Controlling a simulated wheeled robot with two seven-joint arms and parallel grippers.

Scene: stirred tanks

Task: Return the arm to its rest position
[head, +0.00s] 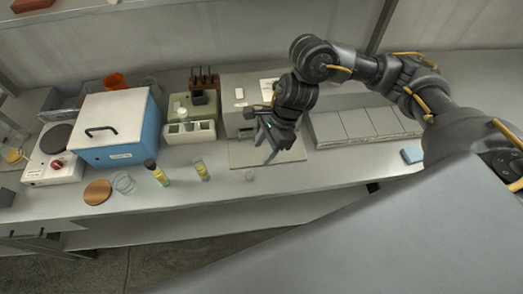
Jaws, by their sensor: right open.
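My right arm comes in from the right and bends over the bench. My right gripper (270,142) hangs above the grey plate in front of the grey bench instrument (232,120), with its fingers pointing down. It is open, and I see nothing held in it. My left gripper is not in the picture.
A blue box with a white lid (112,130), a white hotplate (50,170), a cork disc (98,192), a dark-capped bottle (156,173) and a small vial (201,170) stand left on the bench (320,172). Flat grey panels (358,124) and a blue block (411,155) lie right.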

